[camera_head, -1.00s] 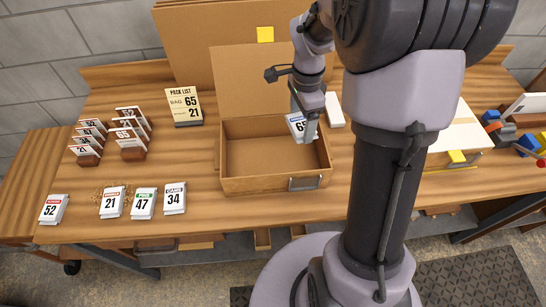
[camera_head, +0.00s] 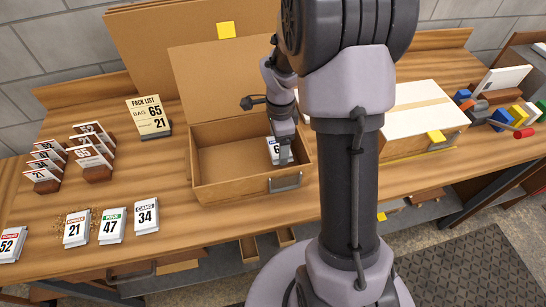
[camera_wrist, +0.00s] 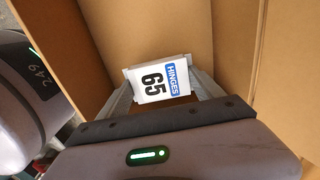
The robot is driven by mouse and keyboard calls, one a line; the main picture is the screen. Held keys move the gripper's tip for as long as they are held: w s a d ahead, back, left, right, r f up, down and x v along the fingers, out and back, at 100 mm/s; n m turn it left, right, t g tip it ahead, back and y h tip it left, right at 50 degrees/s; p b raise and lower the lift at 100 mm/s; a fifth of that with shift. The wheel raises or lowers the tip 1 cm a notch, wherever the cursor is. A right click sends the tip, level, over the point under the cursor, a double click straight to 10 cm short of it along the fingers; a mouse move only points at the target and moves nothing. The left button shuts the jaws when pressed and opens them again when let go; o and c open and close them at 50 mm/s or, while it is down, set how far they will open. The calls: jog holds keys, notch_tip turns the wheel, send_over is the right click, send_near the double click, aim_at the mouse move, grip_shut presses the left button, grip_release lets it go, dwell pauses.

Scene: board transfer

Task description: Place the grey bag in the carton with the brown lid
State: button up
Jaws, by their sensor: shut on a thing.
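A pale grey-white bag (camera_head: 273,151) with a blue label reading HINGES 65 is between the fingers of my gripper (camera_head: 284,158). The wrist view shows the bag (camera_wrist: 155,80) gripped between both fingers. The open carton (camera_head: 230,190) stands mid-table, and its brown lid (camera_head: 212,92) is raised at the back. My gripper and the bag are inside the carton's right part, below the rim line. Whether the bag touches the floor of the carton cannot be told. The rest of the carton's inside is empty.
Bags marked 21 (camera_head: 76,228), 47 (camera_head: 112,226), 34 (camera_head: 146,217) and 52 (camera_head: 10,245) lie at the front left. Card holders (camera_head: 97,173) and a pack list sign (camera_head: 149,117) stand behind. A white-topped box (camera_head: 420,108) and coloured blocks (camera_head: 500,120) are right.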

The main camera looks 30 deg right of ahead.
notch_tip(320, 180, down, 4)
jog(key=shift+r+b, duration=0.15)
jog(key=shift+b, duration=0.35)
jog(key=shift+f, duration=0.25)
jog(key=o, duration=1.7)
jog(key=shift+r, duration=0.1)
